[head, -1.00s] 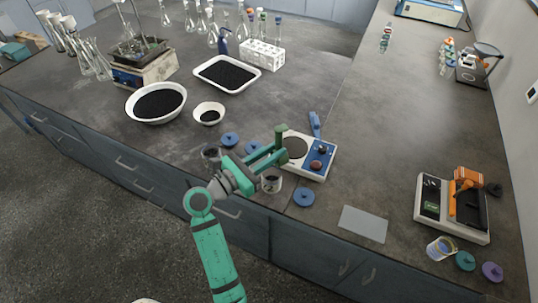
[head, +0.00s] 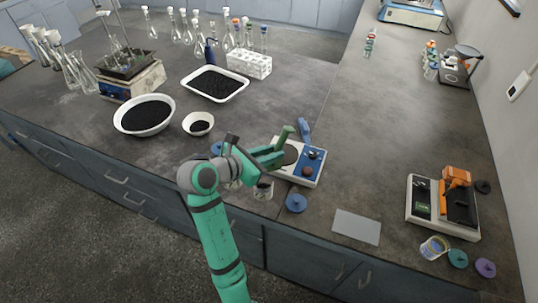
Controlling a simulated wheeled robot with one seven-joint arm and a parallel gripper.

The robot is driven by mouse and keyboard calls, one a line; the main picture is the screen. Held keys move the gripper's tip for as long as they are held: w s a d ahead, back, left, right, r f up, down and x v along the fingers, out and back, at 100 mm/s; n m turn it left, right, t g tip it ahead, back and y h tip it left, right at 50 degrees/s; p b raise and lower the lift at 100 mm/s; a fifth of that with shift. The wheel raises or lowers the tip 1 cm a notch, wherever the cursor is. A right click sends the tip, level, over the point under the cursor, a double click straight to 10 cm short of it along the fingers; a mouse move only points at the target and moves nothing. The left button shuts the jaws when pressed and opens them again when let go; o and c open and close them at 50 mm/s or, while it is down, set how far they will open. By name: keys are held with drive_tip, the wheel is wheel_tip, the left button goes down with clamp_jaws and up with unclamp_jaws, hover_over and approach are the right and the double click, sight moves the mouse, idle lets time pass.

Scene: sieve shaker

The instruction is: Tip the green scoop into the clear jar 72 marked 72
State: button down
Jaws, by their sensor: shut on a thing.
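My gripper (head: 275,154) is shut on the green scoop (head: 286,134), which stands up at a tilt from the fingertips, near the hot plate. The scoop's bowl and anything in it cannot be made out. A small clear jar (head: 263,191) with dark contents stands on the bench just below and in front of the gripper, apart from the scoop. No number is legible on it, so I cannot tell whether it is jar 72. Another clear jar (head: 435,248) with a yellow and blue label stands at the right.
A white plate device (head: 312,172) with blue panel is close behind the gripper. A blue lid (head: 296,203) and grey mat (head: 357,227) lie to the right. A balance with an orange tool (head: 443,205) stands further right. Black-filled bowls (head: 144,116) are at left.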

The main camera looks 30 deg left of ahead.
drive_tip(key=shift+w+d+r+g, duration=0.1)
drive_tip(key=shift+w+d+g, duration=0.1)
drive_tip(key=shift+w+g, duration=0.1)
drive_tip(key=g, duration=0.1)
drive_tip(key=w+g+y, duration=0.1)
drive_tip(key=shift+w+d+r+m+g, duration=0.1)
drive_tip(key=shift+w+d+m+g, duration=0.1)
drive_tip(key=shift+d+m+g, duration=0.1)
drive_tip(key=shift+w+g+y, duration=0.15)
drive_tip(key=shift+g+y, duration=0.15)
drive_tip(key=shift+g, duration=0.2)
drive_tip(key=shift+w, duration=0.15)
drive_tip(key=shift+g, duration=0.3)
